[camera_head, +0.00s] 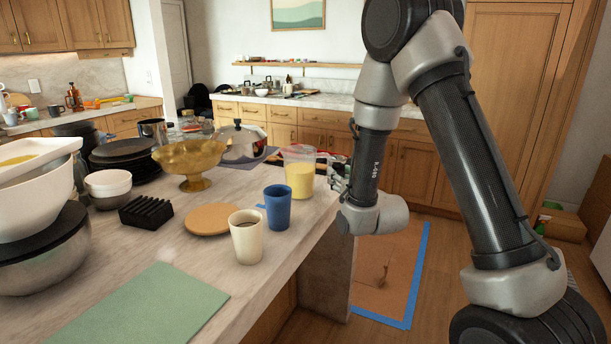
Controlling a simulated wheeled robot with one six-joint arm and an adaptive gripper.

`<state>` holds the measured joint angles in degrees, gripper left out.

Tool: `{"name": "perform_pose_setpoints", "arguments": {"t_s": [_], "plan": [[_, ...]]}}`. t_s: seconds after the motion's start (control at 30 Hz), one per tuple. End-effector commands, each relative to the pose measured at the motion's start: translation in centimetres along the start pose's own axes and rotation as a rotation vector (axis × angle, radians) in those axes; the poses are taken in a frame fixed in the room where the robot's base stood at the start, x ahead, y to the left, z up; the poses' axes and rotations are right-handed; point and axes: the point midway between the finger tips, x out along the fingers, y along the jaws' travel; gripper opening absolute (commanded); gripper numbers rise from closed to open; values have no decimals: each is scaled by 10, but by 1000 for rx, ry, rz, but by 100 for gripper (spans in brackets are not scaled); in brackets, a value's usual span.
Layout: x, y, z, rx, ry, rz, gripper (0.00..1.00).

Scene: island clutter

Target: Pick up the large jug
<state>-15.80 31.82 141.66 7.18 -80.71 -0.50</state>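The large jug (299,178) is a clear vessel, partly filled with yellow liquid, standing upright near the right edge of the marble island. Its upper part is see-through with a faint pinkish rim. My gripper (335,172) is just right of the jug, at the end of my arm, at about the height of the jug's body. The gripper's fingers are small and dark here and partly blend with the background. I cannot tell whether they touch the jug or how far apart they are.
A blue cup (278,208) and a cream cup (246,238) with dark contents stand in front of the jug. A round wooden board (211,219), an amber footed bowl (189,160) and a metal kettle (238,142) are to its left. A green mat (140,308) lies at the front.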

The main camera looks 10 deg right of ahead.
Motion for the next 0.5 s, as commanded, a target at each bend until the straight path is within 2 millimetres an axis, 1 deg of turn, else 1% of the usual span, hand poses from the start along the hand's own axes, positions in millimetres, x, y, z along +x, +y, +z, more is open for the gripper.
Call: {"name": "perform_pose_setpoints", "arguments": {"t_s": [0.03,0.17,0.37,0.5], "plan": [[0,-2,4,-3,16,-2,40],[8,-4,4,-6,50,-4,40],[32,-5,2,-5,52,-4,40],[54,-7,-1,-5,53,-4,40]]}}
